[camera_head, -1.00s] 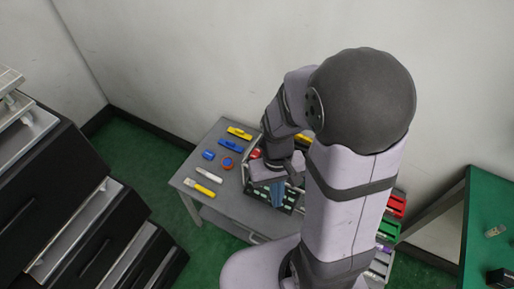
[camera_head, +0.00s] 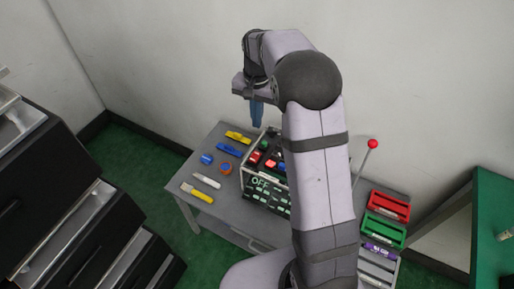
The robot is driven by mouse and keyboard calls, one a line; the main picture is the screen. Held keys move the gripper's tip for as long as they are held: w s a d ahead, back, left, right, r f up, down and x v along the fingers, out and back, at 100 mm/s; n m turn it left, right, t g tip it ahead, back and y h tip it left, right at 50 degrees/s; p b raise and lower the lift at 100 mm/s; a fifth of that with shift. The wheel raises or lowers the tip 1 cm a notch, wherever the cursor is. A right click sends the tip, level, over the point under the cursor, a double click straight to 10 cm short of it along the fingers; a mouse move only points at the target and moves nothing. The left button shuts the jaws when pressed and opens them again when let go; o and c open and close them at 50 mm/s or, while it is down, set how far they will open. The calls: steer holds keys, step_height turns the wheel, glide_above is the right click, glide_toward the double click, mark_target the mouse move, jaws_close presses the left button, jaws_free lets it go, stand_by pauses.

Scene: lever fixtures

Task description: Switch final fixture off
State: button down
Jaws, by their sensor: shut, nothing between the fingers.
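A dark control box (camera_head: 262,196) with a white "OFF" label on its front stands on the grey table. Red, green and other coloured knobs show on its top. My arm hides its right part. A lever with a red ball knob (camera_head: 372,143) sticks up to the right of my arm, tilted slightly right; its base is hidden. Which fixture is the final one cannot be told. My gripper (camera_head: 257,124), with blue fingers, points down, shut and empty. It appears above and behind the box, apart from it and from the lever.
On the left of the grey table (camera_head: 223,212) lie yellow (camera_head: 238,137) and blue (camera_head: 234,150) pieces, round blue and red-blue pieces, and white and yellow-handled tools. Red (camera_head: 389,206), green (camera_head: 384,231) and purple bins stand right. Black drawers (camera_head: 75,225) stand open at left.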

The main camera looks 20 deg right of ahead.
steer(key=shift+s+m, duration=0.2)
steer(key=shift+m, duration=0.3)
steer(key=shift+f, duration=0.15)
steer(key=p, duration=0.3)
glide_above(257, 155)
step_height(257, 155, down, 12)
steer(key=shift+w+r, duration=0.1)
steer(key=shift+f, duration=1)
steer(key=shift+w+d+f, duration=0.1)
steer(key=shift+d+f, duration=0.05)
steer(key=shift+f, duration=0.15)
steer(key=shift+s, duration=0.2)
